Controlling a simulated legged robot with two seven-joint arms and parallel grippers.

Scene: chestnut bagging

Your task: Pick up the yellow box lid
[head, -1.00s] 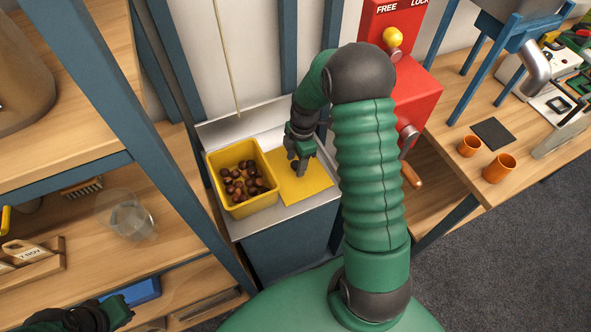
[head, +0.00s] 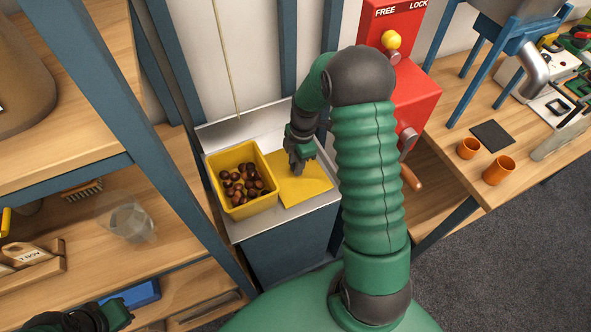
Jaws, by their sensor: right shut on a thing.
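The yellow box lid (head: 308,191) is a flat yellow panel at the right of the steel-topped stand, beside the yellow box. My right gripper (head: 297,168) reaches down onto the lid and is shut on it near its upper part. The fingertips are small and partly hidden. Whether the lid is clear of the steel top is hard to tell. The open yellow box (head: 213,197) holds several brown chestnuts (head: 240,184). My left gripper (head: 120,312) is at the bottom left, away from the stand, and its jaws are not clear.
A steel-topped stand (head: 240,228) carries the box and lid. A red unit (head: 415,90) with a crank stands to the right. Two orange cups (head: 498,169) sit on the right bench. Blue posts and wooden shelves (head: 170,190) flank the left. A cord (head: 229,60) hangs above the box.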

